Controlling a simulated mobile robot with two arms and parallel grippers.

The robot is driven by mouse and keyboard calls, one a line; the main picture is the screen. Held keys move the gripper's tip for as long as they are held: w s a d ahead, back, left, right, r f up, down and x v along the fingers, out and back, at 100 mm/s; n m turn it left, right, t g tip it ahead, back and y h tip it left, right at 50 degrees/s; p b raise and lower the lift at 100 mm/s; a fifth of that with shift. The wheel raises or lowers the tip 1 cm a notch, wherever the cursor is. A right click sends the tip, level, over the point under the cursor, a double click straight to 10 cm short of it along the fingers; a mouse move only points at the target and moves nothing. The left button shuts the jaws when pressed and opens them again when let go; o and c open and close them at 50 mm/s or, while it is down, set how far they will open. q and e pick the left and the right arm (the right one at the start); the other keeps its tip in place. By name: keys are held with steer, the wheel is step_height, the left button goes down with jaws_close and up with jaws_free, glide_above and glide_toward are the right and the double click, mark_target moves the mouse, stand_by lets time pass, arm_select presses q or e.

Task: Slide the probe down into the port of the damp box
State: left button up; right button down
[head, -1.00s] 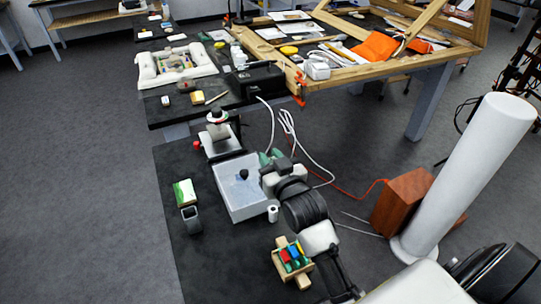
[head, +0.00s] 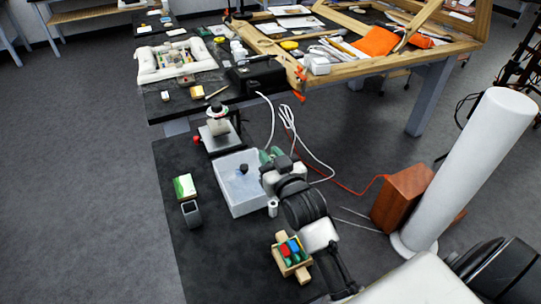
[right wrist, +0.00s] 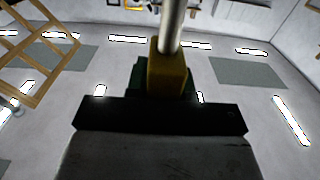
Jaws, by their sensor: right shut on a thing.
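The damp box (head: 226,199) is a pale translucent box with a black knob (head: 243,169) on top, standing on the dark near table. I cannot make out its port. My right gripper (head: 271,156) has green fingers and is over the box's far right edge, seen from behind its wrist. In the right wrist view it is shut on the probe (right wrist: 167,72), a yellow-brown block with a grey metal rod running out of the top of the picture. The probe's tip is out of that view, and the probe is hidden in the head view. My left gripper is not in view.
A stand with a white-topped post (head: 217,125) is behind the box. A green-and-white packet (head: 184,187) and a grey holder (head: 191,213) are left of it. A small white cylinder (head: 272,208) is close on its right. A wooden tray (head: 279,263) of coloured blocks is nearer.

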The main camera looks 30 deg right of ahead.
steer(key=shift+p, duration=0.55)
stand_by(1.0)
steer(key=shift+f+b, duration=3.1)
steer(key=shift+f, duration=1.85)
steer(key=shift+r, duration=0.15)
steer(key=shift+r+p, duration=4.5)
steer(key=shift+p, duration=0.3)
